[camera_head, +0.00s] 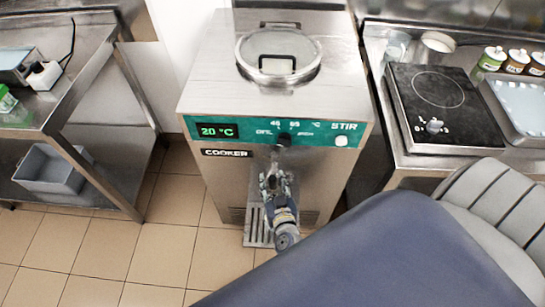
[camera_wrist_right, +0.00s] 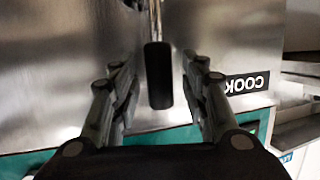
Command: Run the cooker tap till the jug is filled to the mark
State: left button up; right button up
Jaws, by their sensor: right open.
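The steel cooker (camera_head: 228,180) stands in the middle of the head view, with "COOKER" on its front and a green panel reading 20 °C. My right gripper (camera_head: 272,178) is at its front, below the panel, and hides most of the tap. In the wrist view the right gripper (camera_wrist_right: 157,75) is open, its fingers on either side of a black tap handle (camera_wrist_right: 158,78), with gaps showing on both sides. A slotted drip tray (camera_head: 257,232) is below. I see no jug; my arm covers part of the area. My left gripper is out of view.
A round clear lid (camera_head: 279,52) tops the cooker. A black hob (camera_head: 437,105) and several small jars (camera_head: 516,58) are on the right counter. A steel table (camera_head: 92,75) with a grey bin (camera_head: 48,168) below stands left. Tiled floor lies between.

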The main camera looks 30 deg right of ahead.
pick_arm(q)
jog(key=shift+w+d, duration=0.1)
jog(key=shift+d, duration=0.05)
pick_arm(e)
jog(key=v, duration=0.6)
jog(key=shift+s, duration=0.3)
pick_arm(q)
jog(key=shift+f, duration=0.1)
pick_arm(e)
jog(key=shift+w, duration=0.1)
